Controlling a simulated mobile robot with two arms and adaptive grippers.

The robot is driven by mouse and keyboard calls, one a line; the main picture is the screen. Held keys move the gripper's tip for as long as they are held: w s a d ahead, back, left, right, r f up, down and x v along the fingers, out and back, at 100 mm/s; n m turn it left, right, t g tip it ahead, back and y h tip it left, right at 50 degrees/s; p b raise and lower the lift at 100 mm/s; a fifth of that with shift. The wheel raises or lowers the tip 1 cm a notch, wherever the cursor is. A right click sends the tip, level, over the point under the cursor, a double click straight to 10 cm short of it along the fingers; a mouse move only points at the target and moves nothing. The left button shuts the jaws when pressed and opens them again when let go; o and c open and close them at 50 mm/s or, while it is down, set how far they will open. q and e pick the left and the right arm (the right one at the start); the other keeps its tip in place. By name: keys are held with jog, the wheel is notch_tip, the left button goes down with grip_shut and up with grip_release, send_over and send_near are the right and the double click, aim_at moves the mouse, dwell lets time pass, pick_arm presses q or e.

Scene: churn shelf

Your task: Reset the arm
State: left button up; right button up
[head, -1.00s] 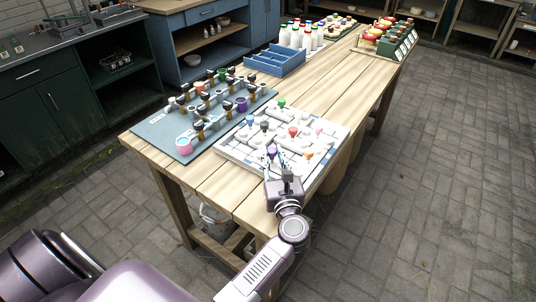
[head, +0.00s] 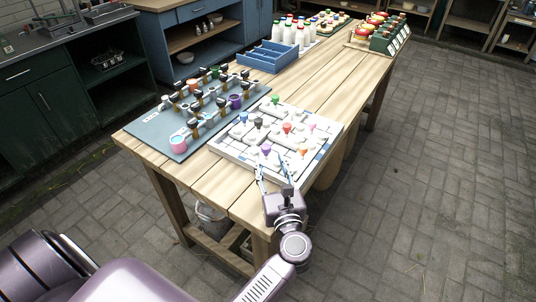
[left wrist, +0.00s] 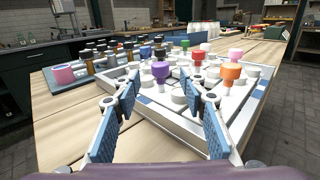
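My left gripper (head: 273,178) is open and empty. It is at the near edge of the white board (head: 226,151), pointing at it. In the left wrist view its two blue-padded fingers (left wrist: 171,100) stand wide apart with nothing between them. The board holds several coloured knobs on white fittings. The purple knob (head: 266,149) is closest to the gripper, just beyond the fingertips, and also shows in the left wrist view (left wrist: 161,70). An orange knob (left wrist: 230,71) stands to its right. My right gripper is not in view.
A grey-blue panel (head: 150,124) with valves and a pink cup (head: 178,142) lies left of the board. The wooden table (head: 325,88) is clear right of the blue tray.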

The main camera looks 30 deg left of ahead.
pick_arm(q)
jog(key=shift+v, duration=1.15)
